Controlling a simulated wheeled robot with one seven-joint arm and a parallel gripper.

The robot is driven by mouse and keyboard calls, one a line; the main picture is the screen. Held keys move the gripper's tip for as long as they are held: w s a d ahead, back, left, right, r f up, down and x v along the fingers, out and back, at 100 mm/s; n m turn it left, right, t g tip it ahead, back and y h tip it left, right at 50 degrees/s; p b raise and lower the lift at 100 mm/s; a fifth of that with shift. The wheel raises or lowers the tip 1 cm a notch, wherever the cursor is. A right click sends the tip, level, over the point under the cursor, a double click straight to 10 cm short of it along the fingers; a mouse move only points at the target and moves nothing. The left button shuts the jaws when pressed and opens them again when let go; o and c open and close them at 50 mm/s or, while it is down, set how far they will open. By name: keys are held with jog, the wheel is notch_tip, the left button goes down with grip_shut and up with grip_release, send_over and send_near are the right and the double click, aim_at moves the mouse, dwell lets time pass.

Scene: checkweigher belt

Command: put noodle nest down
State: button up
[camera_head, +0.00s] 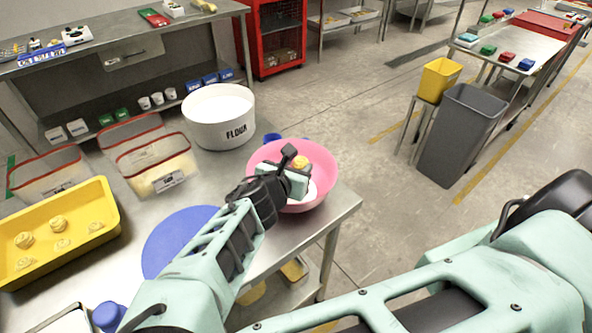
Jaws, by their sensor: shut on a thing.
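My gripper (289,168) is over the pink bowl (319,158) at the right end of the steel table. It is shut on a small yellow noodle nest (301,162), which shows just past the fingers, above or inside the bowl; its height over the bowl's bottom is hard to tell. Something white shows in the bowl under the gripper. Several more noodle nests (58,223) lie apart in the yellow tray (108,193) at the left. My gripper hides the left part of the bowl.
A white flour tub (222,138) stands behind the bowl. Clear bins with red rims (150,160) stand left of it. A blue disc (172,236) lies on the table (290,235) left of my arm. A grey waste bin (458,135) stands on the floor at right.

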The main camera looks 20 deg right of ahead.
jog(key=shift+f, duration=0.6)
jog(key=o, duration=0.9)
jog(key=shift+o, duration=0.2)
